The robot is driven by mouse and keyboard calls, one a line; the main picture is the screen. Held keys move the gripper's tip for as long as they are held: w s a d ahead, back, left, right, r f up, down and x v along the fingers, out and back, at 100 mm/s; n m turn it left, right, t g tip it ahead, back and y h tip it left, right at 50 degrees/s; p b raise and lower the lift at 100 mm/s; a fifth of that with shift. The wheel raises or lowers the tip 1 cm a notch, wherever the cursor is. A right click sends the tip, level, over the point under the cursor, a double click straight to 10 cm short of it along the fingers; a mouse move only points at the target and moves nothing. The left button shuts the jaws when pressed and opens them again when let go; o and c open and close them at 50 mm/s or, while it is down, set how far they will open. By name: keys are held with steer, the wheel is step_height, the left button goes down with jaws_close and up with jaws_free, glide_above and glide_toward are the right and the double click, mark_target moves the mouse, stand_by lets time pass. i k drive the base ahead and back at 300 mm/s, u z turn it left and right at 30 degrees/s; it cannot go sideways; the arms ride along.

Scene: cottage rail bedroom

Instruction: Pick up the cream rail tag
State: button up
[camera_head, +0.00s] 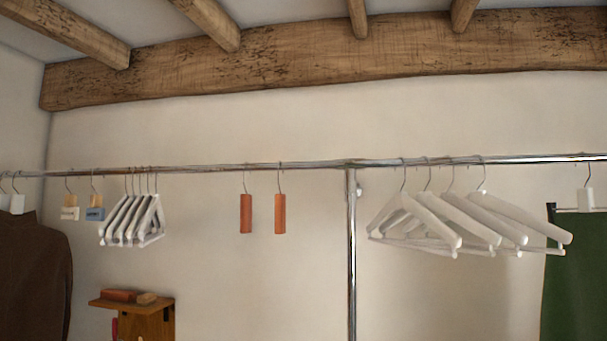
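A cream tag (69,213) hangs by a wire hook from the metal rail (210,168) at the left. Its upper part looks tan, and its lower plate is cream with small dark marking too small to read. A similar tag with a blue-grey plate (94,213) hangs just to its right. The two are close, with a narrow gap. My gripper is not in view.
Several small white hangers (130,220) hang right of the tags. A dark brown garment (35,275) hangs to their left. A wooden shelf (132,304) is below. Two orange-red blocks (246,213) hang mid-rail. A metal post (351,255) and large white hangers (470,222) are farther right.

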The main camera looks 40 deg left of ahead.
mark_target(70, 211)
steer(key=u, duration=1.85)
steer(key=k, duration=0.3)
steer(key=u, duration=0.65)
steer(key=i, duration=0.4)
steer(key=u, duration=0.05)
steer(key=k, duration=1.25)
steer(key=u, duration=0.75)
steer(key=i, duration=1.55)
steer(key=z, duration=0.75)
steer(key=i, duration=0.7)
steer(key=z, duration=0.3)
